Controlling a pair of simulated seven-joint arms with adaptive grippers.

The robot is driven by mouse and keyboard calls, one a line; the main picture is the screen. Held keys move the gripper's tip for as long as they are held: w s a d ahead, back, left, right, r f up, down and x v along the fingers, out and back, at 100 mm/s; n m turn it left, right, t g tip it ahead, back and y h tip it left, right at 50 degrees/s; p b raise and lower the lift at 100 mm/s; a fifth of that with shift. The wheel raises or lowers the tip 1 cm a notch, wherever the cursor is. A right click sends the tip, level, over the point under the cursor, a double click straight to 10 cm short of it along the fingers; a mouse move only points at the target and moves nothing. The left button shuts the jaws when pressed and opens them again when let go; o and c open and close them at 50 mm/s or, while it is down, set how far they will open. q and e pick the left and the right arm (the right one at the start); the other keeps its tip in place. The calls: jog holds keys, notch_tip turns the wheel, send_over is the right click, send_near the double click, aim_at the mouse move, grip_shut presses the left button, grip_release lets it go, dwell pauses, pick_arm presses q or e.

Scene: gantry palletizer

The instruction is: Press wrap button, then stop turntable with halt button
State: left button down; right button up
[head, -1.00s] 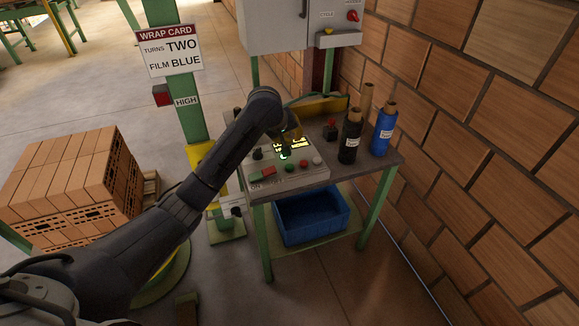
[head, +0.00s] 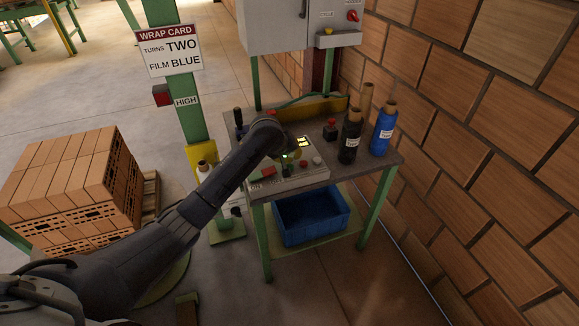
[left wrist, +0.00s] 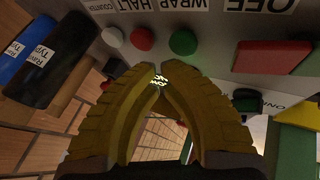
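The control box (head: 318,178) stands on the green-legged table. Its green wrap button (left wrist: 183,41) and red halt button (left wrist: 142,38) show in the left wrist view, with upside-down labels above them. In the head view, the halt button (head: 304,165) is just right of my left fingers. My left gripper (left wrist: 160,70) has its yellow fingers together, holding nothing. Its tips are close to the panel, near the wrap and halt buttons; I cannot tell whether they touch. A lit display (head: 304,141) is partly hidden behind my gripper. My right gripper is out of view.
A white button (head: 317,160) lies right of halt. Black (head: 349,138) and blue (head: 383,130) film rolls and a small red-topped switch (head: 330,130) stand behind. Stacked bricks (head: 75,185) are left. A wrap card (head: 170,50) reads turns TWO, film BLUE. The brick wall is close on the right.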

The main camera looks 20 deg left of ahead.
pick_arm(q)
jog(key=shift+f, duration=0.25)
dwell(1.4)
jog(key=shift+f, duration=0.3)
